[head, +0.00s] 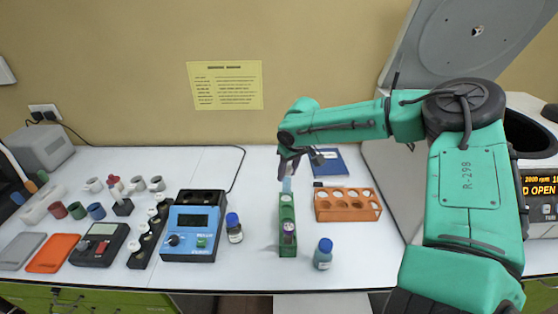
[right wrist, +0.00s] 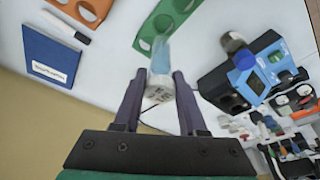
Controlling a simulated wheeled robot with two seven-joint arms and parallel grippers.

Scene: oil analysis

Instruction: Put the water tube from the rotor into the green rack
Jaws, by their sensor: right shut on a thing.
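The water tube (head: 287,184), pale blue with a white cap, is held upright at the far end of the green rack (head: 287,245). My right gripper (head: 288,172) is shut on its cap end. In the right wrist view the tube (right wrist: 161,50) sits between the fingertips (right wrist: 160,82), its lower end by the green rack (right wrist: 150,30). I cannot tell whether its tip is inside a hole. The rotor is hidden by my right arm and the centrifuge (head: 532,175) housing. My left gripper is out of view.
An orange rack (head: 347,204) stands right of the green one, with a blue booklet (head: 328,162) behind it. Blue-capped bottles (head: 323,254) (head: 234,228) stand close on both sides. A blue meter (head: 193,226) is farther left. The centrifuge lid (head: 470,40) is raised.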

